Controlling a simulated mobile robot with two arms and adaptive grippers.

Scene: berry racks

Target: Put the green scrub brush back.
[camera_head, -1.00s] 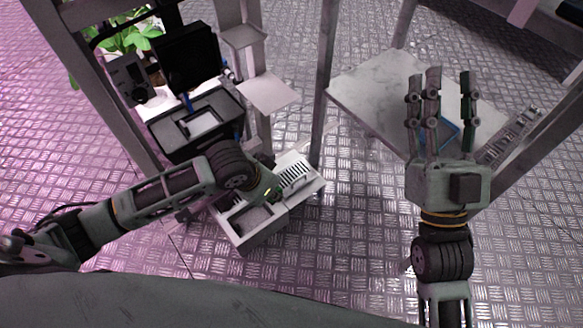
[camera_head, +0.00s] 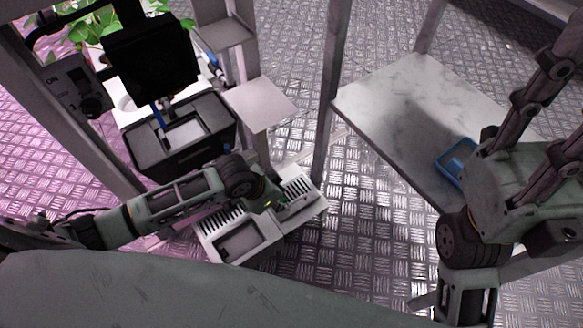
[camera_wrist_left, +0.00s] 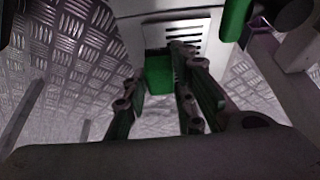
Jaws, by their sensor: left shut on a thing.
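My left gripper (camera_head: 278,198) is low over a pale slotted unit (camera_head: 310,210). In the left wrist view its dark fingers (camera_wrist_left: 160,92) are shut on the green scrub brush (camera_wrist_left: 158,72), which shows as a green block between them. The brush is in front of the slotted face of the pale unit (camera_wrist_left: 198,36); I cannot tell whether they touch. In the head view the brush is mostly hidden by the gripper. My right gripper (camera_head: 548,85) is at the right edge, fingers pointing up and apart, with nothing seen in it.
A black open box (camera_head: 135,160) stands behind my left arm, under a black device (camera_head: 150,60). A small pale shelf (camera_head: 262,103) and a grey post (camera_head: 325,110) stand behind the slotted unit. A pale table (camera_head: 385,100) with a blue tray (camera_head: 444,160) is on the right.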

